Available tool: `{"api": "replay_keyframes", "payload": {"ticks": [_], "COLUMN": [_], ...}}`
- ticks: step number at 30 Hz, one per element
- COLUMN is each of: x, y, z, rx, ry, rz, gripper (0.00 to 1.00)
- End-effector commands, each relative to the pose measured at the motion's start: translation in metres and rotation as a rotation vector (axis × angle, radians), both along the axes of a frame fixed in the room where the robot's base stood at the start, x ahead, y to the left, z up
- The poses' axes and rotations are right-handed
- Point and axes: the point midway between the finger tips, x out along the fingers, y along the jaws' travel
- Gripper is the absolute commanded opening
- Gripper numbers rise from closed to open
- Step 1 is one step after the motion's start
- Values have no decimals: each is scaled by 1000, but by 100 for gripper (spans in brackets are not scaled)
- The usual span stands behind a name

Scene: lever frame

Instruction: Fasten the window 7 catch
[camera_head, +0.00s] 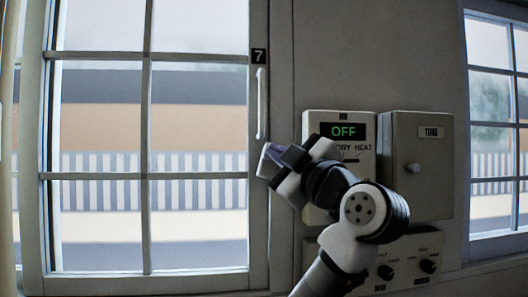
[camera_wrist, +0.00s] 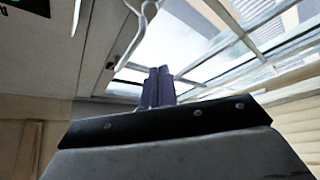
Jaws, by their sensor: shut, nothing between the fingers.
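Window 7 (camera_head: 148,150) fills the left of the head view, with a black "7" label (camera_head: 259,56) on its right frame. Its catch is a slim white handle (camera_head: 261,103), which stands upright on that frame below the label. My gripper (camera_head: 276,154) is just below and right of the handle's lower end, its fingers shut and empty. In the wrist view, the shut dark fingers (camera_wrist: 158,87) point towards the window frame. The pale curved handle (camera_wrist: 138,36) shows beyond and above them. I cannot tell whether they touch it.
A box with a green "OFF" display (camera_head: 344,131) is on the wall behind my arm, partly hidden by it. A grey box labelled "TIMD" (camera_head: 425,170) is to its right, with a knob panel (camera_head: 428,266) below. Another window (camera_head: 497,130) is at the far right.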

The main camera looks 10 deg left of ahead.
Motion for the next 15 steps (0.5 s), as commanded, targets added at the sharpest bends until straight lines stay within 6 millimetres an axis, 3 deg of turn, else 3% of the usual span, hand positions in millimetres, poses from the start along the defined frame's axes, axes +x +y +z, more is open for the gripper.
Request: {"api": "replay_keyframes", "payload": {"ticks": [8, 15], "x": [6, 35], "y": [7, 38], "z": [6, 23], "rx": [0, -1], "ry": [0, 3], "rz": [2, 7], "gripper": [0, 0]}}
